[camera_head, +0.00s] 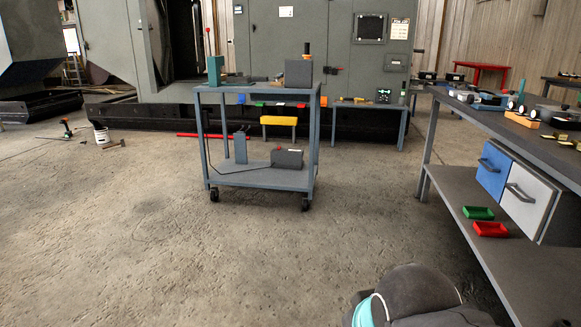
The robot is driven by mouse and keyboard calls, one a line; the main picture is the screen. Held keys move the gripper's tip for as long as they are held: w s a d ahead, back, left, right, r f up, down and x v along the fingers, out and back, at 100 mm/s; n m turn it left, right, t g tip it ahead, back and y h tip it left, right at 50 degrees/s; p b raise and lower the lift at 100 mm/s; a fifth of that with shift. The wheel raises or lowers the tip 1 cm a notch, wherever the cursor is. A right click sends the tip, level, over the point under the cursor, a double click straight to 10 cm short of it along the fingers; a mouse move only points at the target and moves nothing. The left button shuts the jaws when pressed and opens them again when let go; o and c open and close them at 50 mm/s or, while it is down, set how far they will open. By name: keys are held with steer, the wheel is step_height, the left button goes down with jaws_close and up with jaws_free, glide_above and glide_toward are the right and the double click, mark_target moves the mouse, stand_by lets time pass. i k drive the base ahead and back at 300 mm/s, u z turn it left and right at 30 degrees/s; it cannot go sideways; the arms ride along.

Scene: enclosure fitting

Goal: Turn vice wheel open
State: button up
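I cannot make out a vice or its wheel for certain. The workbench (463,200) at the right holds several small items that are too small to tell apart well, and any vice among them is not clear. My gripper is not in view; only a dark rounded part with a teal band, likely my own arm, shows at the bottom edge right of centre.
A wheeled blue-grey cart (262,177) stands mid-room with boxes on both shelves. Green (478,213) and red (490,230) trays lie on the bench's lower shelf, near a drawer unit (528,203). A white bucket (102,135) stands far left. The foreground floor is clear.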

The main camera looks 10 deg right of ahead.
mark_target(470, 99)
steer(key=z, duration=0.35)
steer(key=i, duration=1.85)
steer(key=z, duration=1.1)
steer(key=i, duration=1)
steer(key=z, duration=0.4)
